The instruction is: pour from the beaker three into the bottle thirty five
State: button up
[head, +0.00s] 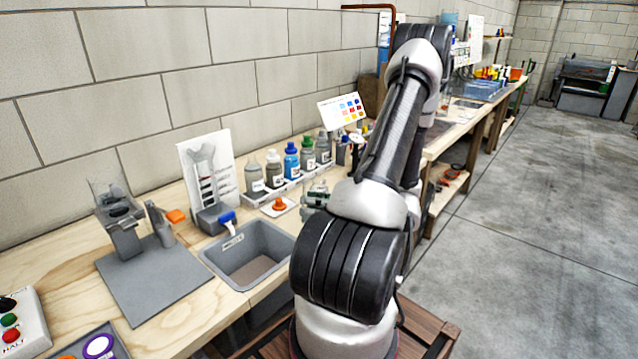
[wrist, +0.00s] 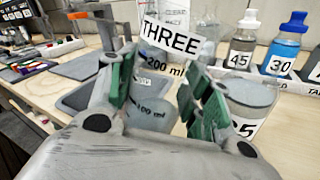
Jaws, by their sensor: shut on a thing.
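In the wrist view, my gripper (wrist: 155,90) is shut on a clear beaker (wrist: 150,108), with green finger pads on either side of it. The beaker carries a white THREE label and 100 ml and 200 ml marks. I cannot tell its liquid level. Right beside my right finger stands a clear-grey container (wrist: 250,93) whose partly hidden label ends in 5. It may be bottle thirty five, but its first digit is covered. In the head view, my gripper (head: 317,198) is mostly hidden behind my arm, near the sink and the bottle row.
A rack (head: 272,192) holds several bottles along the wall, including a blue bottle (head: 291,162). A grey sink (head: 250,252) is set into the wooden bench. An orange cap (head: 280,204) lies on a white pad. A stand (head: 122,232) is on a grey mat at left.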

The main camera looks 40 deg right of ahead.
aim_at(314, 196)
jog(key=n, duration=0.1)
jog(key=a+f+n, duration=0.1)
jog(key=n, duration=0.1)
jog(key=shift+s+f+t+b, duration=0.2)
jog(key=shift+s+t+b, duration=0.1)
jog(key=shift+s, duration=0.1)
jog(key=shift+r+n, duration=0.1)
jog(key=shift+n, duration=0.3)
jog(key=shift+r, duration=2.4)
jog(key=shift+a+f, duration=0.1)
